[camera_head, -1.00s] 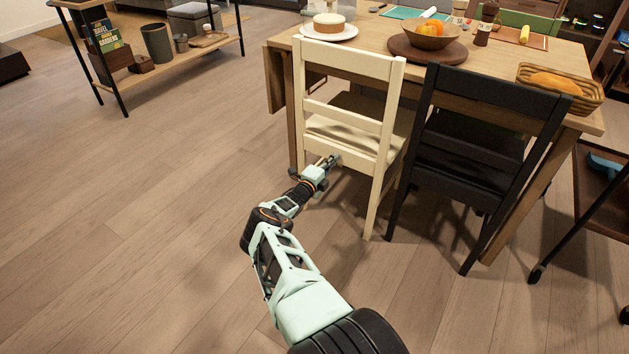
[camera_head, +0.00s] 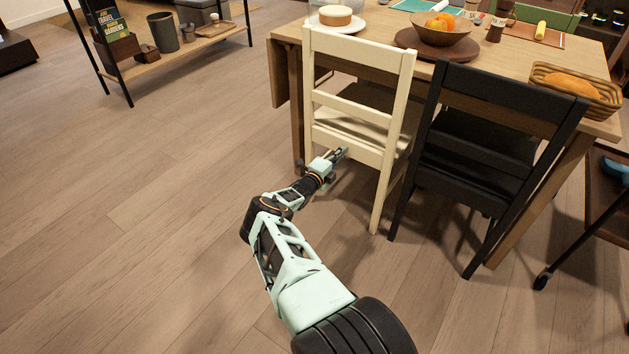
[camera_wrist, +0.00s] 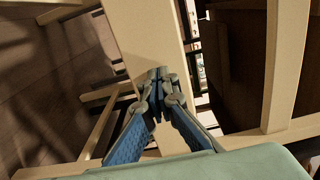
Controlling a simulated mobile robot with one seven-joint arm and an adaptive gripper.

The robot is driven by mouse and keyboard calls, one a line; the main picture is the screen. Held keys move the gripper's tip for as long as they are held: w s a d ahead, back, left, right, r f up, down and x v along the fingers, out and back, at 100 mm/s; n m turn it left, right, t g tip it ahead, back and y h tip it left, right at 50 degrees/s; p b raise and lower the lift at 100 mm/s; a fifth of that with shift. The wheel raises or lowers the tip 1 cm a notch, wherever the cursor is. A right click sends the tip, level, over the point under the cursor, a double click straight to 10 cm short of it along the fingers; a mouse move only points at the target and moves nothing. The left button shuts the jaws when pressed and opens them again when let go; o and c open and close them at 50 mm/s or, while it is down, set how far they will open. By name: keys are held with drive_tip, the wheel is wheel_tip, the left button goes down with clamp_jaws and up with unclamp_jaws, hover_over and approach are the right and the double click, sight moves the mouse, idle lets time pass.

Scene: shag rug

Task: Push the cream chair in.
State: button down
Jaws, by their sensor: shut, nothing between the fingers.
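The cream chair (camera_head: 350,122) stands at the near side of the wooden table (camera_head: 285,75), its slatted back toward me and its seat partly under the tabletop. My gripper (camera_head: 342,152) is shut and empty, at the lower rail of the chair's back, just below seat height. In the wrist view the blue fingertips (camera_wrist: 158,78) meet in front of a broad cream rail of the chair (camera_wrist: 150,35). Whether they touch it I cannot tell. The chair's far legs are partly hidden.
A black chair (camera_head: 490,135) stands close on the right of the cream chair. The table bears a cake (camera_head: 335,15), a fruit bowl (camera_head: 440,28) and a bread basket (camera_head: 575,85). A dark trolley (camera_head: 610,185) is at the far right. The floor on the left is clear.

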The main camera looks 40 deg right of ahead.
drive_tip(key=p+v, duration=0.5)
drive_tip(key=v, duration=0.6)
idle(0.3)
drive_tip(key=shift+a, duration=0.15)
